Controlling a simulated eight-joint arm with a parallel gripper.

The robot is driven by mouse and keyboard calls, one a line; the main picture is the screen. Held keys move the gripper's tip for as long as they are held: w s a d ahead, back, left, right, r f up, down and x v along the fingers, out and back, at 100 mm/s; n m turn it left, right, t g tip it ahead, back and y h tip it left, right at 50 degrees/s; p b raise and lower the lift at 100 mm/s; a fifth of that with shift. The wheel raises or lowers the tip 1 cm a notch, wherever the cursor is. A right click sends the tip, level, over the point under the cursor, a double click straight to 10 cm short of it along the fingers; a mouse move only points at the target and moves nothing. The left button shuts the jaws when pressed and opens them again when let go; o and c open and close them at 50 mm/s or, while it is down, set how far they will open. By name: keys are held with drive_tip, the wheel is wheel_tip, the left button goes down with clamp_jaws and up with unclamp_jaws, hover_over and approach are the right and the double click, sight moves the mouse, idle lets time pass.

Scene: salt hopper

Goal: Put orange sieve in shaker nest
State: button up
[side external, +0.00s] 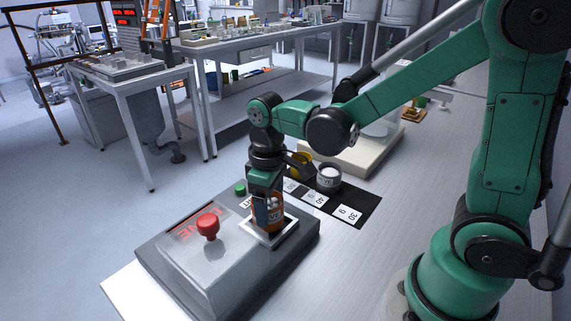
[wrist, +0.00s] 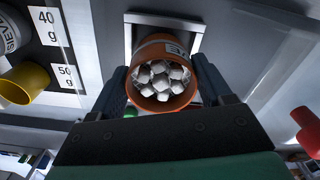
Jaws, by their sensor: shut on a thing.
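The orange sieve (side external: 280,213) is upright in my gripper (side external: 267,212), over the shaker nest (side external: 293,223), a pale square frame on the grey machine. In the wrist view the sieve (wrist: 140,90) sits between the two dark fingers (wrist: 163,85), with white lumps inside it. The frame (wrist: 190,22) shows behind the sieve there. The sieve's lower end appears within the frame's outline; I cannot tell whether it touches the nest floor. The fingers hide part of the sieve in the side view.
A red mushroom button (side external: 208,224) stands on the machine left of the nest, and a green button (side external: 240,188) is behind. The right bench is mostly clear.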

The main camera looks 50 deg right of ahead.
sight(271, 200)
drive_tip(key=shift+f, duration=0.55)
drive_tip(key=shift+f, duration=0.15)
drive_tip(key=o, duration=1.3)
wheel_tip(271, 200, up, 12)
drive_tip(key=shift+s+d+f+m+t, duration=0.3)
drive_tip(key=shift+s+f+m+t, duration=0.3)
drive_tip(key=shift+t, duration=0.6)
drive_tip(key=shift+s+d+f+m+t, duration=0.4)
drive_tip(key=shift+f+m+t, duration=0.25)
drive_tip(key=shift+t, duration=0.55)
drive_tip(key=shift+s+d+f+m+t, duration=0.25)
drive_tip(key=shift+s+f+m+t, duration=0.35)
drive_tip(key=shift+t, duration=0.6)
